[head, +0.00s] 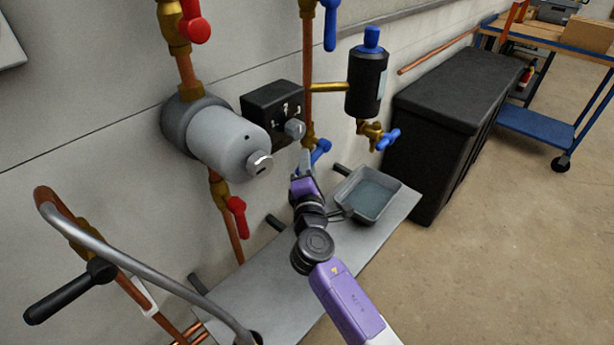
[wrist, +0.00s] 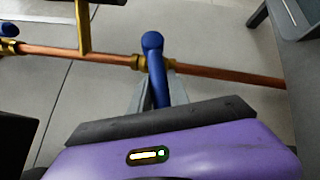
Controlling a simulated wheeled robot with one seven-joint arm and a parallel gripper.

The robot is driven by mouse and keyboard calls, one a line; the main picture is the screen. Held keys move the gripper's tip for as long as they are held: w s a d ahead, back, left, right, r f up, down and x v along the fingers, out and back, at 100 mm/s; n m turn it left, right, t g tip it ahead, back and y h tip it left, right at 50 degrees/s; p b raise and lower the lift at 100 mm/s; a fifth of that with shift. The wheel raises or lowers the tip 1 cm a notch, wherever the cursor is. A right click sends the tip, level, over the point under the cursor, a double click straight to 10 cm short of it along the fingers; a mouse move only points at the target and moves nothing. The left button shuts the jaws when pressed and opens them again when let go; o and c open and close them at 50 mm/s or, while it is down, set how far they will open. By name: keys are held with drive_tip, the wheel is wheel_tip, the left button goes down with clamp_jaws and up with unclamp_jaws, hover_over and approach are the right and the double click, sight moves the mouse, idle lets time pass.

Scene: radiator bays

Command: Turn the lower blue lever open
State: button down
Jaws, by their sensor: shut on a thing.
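The lower blue lever (head: 321,148) sits on a brass valve (head: 309,138) low on the vertical copper pipe, right of the black control box. In the wrist view the lever (wrist: 153,42) stands at the brass valve (wrist: 140,63) and runs across the copper pipe toward me. My gripper (head: 304,160) is at this lever, below the valve. In the wrist view its fingers (wrist: 153,97) are on both sides of the lever and shut on it. The purple gripper body hides part of the lever's lower end.
Another blue lever (head: 331,26) is higher on the pipe. A third (head: 388,139) is under the black canister (head: 366,82). Red levers (head: 194,28) flank the grey cylinder (head: 228,140). A grey tray (head: 368,196) lies on the bench (head: 262,262); a black chest (head: 455,110) stands right.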

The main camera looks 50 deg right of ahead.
drive_tip(key=f+n+t+b, duration=0.1)
drive_tip(key=b, duration=0.4)
drive_tip(key=d+f+n+t+b, duration=0.1)
drive_tip(key=n+b, duration=0.1)
drive_tip(key=b, duration=0.3)
drive_tip(key=f+n+t+h+b, duration=0.1)
drive_tip(key=b, duration=0.4)
drive_tip(key=shift+d+f+n+t, duration=0.15)
drive_tip(key=shift+d+n+t, duration=0.15)
drive_tip(key=shift+t, duration=0.1)
drive_tip(key=shift+n+b, duration=0.4)
drive_tip(key=shift+b, duration=0.3)
drive_tip(key=shift+t, duration=0.3)
drive_tip(key=c, duration=1.3)
unclamp_jaws()
drive_tip(key=shift+r, duration=0.2)
drive_tip(key=shift+o, duration=0.2)
drive_tip(key=b+v, duration=0.1)
drive_tip(key=v, duration=0.6)
drive_tip(key=shift+s+a+f, duration=0.2)
drive_tip(key=shift+s+a, duration=0.05)
